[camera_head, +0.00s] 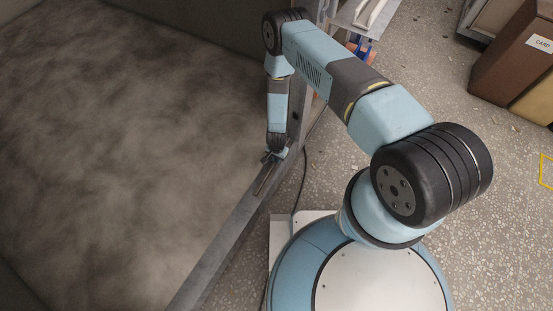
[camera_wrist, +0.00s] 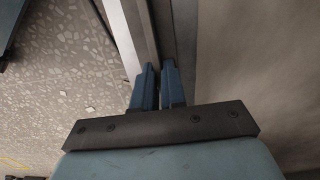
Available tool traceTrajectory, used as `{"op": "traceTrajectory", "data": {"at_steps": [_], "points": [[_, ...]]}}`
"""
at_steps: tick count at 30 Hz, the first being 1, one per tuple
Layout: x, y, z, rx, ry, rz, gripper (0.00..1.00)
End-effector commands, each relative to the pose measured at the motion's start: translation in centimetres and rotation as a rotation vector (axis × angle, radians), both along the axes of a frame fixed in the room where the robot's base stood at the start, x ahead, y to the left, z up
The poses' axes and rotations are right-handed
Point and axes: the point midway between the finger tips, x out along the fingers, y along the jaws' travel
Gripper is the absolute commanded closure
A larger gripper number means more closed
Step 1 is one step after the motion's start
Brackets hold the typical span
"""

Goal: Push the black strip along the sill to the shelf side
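The sill (camera_head: 222,248) is a grey ledge running diagonally along the edge of the brown-grey pod floor. The black strip (camera_head: 264,180) is a thin dark bar lying along the sill, just below my gripper (camera_head: 273,156) in the head view. My gripper points down at the strip's upper end. In the wrist view my gripper (camera_wrist: 159,78) shows two blue fingers close together with a narrow gap. They point along long grey and dark edges, and I cannot tell which is the strip or whether the fingers hold it.
A pale shelf (camera_head: 362,16) with blue and orange items below it stands beyond the sill's upper end. A dark cable (camera_head: 304,170) runs on the speckled floor beside the sill. Brown boxes (camera_head: 512,55), one labelled CARD, stand at upper right.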

Motion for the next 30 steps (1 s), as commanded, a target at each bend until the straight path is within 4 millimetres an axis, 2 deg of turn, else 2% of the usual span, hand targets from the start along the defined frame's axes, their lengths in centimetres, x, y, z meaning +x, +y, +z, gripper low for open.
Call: {"op": "traceTrajectory", "data": {"at_steps": [1,7,17,23,30], "points": [[0.0,-0.1,0.0,-0.001,0.000,0.000,0.81],[0.0,-0.1,-0.1,-0.001,0.000,0.000,0.62],[-0.1,-0.1,0.3,-0.001,0.002,-0.001,0.62],[0.1,-0.1,2.5,0.000,0.001,-0.001,0.62],[0.2,-0.1,6.5,0.000,-0.001,-0.002,0.62]]}}
